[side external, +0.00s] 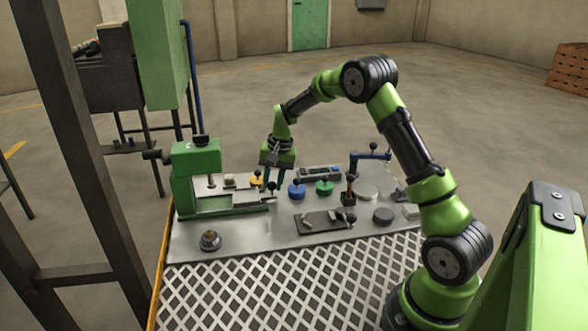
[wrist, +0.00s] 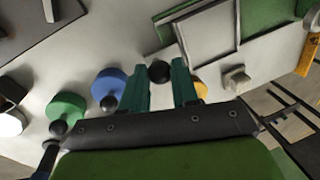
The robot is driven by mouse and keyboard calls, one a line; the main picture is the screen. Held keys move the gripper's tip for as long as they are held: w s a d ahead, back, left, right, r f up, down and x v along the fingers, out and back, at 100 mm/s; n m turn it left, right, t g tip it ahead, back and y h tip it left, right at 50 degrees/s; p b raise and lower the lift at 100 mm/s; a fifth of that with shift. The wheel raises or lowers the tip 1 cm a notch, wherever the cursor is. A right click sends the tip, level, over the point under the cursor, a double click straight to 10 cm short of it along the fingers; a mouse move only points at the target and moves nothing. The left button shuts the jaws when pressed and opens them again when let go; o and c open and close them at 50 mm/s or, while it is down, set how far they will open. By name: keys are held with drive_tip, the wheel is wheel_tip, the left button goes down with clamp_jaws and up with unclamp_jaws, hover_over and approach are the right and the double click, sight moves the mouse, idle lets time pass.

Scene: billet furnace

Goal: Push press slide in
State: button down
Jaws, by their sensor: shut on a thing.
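The green press (side external: 197,172) stands at the left of the bench. Its grey slide (side external: 235,197) sticks out to the right along the green bed. In the wrist view the slide (wrist: 208,40) is a grey plate at the top. A black ball knob (side external: 272,186) stands at the slide's outer end. My gripper (side external: 276,178) points down over that end. In the wrist view the black knob (wrist: 159,72) shows between the tips of my green fingers, which are shut on it. The knob's stem is hidden.
A yellow knobbed piece (side external: 256,180) is close behind the slide's end. Blue (side external: 297,191) and green (side external: 324,187) knobbed discs stand to the right. A dark plate fixture (side external: 322,221) lies in front. A round piece (side external: 210,240) sits front left.

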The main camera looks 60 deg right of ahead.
sight(254, 195)
drive_tip(key=w+a, duration=0.3)
drive_tip(key=shift+w+a, duration=0.15)
drive_tip(key=shift+w, duration=0.1)
drive_tip(key=c, duration=0.9)
unclamp_jaws()
drive_tip(key=shift+o, duration=0.2)
drive_tip(key=shift+r, duration=0.1)
wheel_tip(254, 195, up, 16)
drive_tip(key=s+d, duration=0.1)
drive_tip(key=s, duration=0.1)
drive_tip(key=shift+s+d+r, duration=0.2)
drive_tip(key=shift+s+d, duration=0.2)
